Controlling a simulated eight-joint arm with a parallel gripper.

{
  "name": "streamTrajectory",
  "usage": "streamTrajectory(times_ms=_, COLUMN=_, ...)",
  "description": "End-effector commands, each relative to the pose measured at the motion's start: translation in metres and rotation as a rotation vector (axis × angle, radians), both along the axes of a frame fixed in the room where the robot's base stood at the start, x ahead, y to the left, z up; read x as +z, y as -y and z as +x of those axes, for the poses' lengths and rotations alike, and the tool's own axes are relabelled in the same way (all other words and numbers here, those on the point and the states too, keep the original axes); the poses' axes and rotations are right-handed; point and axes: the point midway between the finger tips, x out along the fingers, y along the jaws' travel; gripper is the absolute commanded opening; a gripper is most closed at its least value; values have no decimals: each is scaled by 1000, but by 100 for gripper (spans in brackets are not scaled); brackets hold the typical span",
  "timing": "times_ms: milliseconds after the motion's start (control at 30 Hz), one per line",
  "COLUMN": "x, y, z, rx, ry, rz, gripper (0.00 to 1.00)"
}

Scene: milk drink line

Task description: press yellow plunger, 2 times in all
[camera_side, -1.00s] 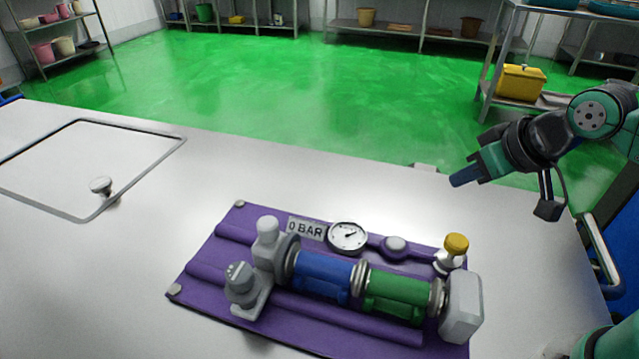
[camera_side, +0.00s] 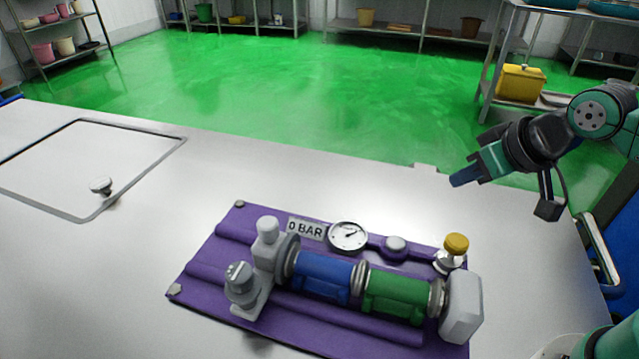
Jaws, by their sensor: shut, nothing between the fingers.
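The yellow plunger (camera_side: 456,244) is a round yellow knob on a silver stem at the right back of the purple panel (camera_side: 205,262). It stands up and nothing touches it. My gripper (camera_side: 457,180) is shut and empty, above and behind the plunger, apart from it. The panel also carries a blue cylinder (camera_side: 322,272), a green cylinder (camera_side: 395,294), a round gauge (camera_side: 347,236) and a label reading "0 BAR" (camera_side: 306,229).
The panel lies on a grey metal table (camera_side: 120,280). A framed hatch with a knob (camera_side: 101,185) is at the left. The table between hatch and panel is clear. Shelves with a yellow bin (camera_side: 521,83) stand behind, across a green floor.

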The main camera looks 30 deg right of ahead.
Motion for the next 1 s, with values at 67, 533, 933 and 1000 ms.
streamTrajectory(times_ms=67, x=0, y=0, z=0, rx=0, ry=0, rz=0, gripper=0)
streamTrajectory(times_ms=533, x=0, y=0, z=0, rx=0, ry=-2, rz=1, gripper=0)
streamTrajectory(times_ms=933, x=6, y=3, z=-29, rx=110, ry=-159, rz=340, gripper=0)
streamTrajectory(times_ms=1000, x=14, y=1, z=-32, rx=159, ry=-141, rz=412, gripper=0)
